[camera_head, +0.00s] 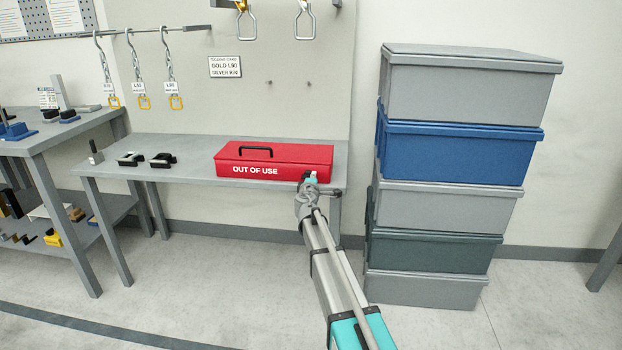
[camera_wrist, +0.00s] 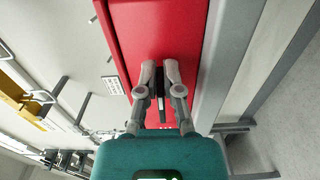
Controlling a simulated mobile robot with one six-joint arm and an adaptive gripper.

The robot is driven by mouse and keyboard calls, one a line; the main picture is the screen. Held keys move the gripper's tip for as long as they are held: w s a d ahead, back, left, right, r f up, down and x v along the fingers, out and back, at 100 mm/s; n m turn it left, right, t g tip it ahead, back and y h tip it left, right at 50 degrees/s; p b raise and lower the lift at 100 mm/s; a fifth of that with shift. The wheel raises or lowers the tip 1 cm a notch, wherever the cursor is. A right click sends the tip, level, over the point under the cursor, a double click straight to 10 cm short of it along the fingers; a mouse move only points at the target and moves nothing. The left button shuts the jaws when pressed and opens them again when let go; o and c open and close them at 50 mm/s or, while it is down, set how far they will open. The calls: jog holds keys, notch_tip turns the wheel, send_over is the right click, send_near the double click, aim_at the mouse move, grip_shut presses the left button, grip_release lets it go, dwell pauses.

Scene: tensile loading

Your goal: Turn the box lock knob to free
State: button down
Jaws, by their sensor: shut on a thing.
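The red box (camera_head: 290,153) marked OUT OF USE lies closed on the grey bench, with a black handle (camera_head: 256,152) on its lid. My gripper (camera_head: 309,180) is at the front right corner of the box. In the wrist view, the fingers of my gripper (camera_wrist: 159,72) are shut on the lock knob (camera_wrist: 160,88) against the red box (camera_wrist: 143,30). Only a small dark and grey part of the knob shows between the fingers. Its turn position cannot be told. In the head view my gripper hides the knob.
The grey bench (camera_head: 190,172) also bears two black-and-white fixtures (camera_head: 163,160) to the left. Stacked bins (camera_head: 455,155) stand to the right of the bench. Hooks with chains (camera_head: 140,75) hang above at the left. The floor in front is clear.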

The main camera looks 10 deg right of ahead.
jog(key=shift+w+a, duration=0.15)
jog(key=shift+a, duration=0.1)
jog(key=c, duration=1)
grip_release()
jog(key=shift+o, duration=1)
jog(key=shift+d, duration=0.1)
jog(key=v, duration=1.2)
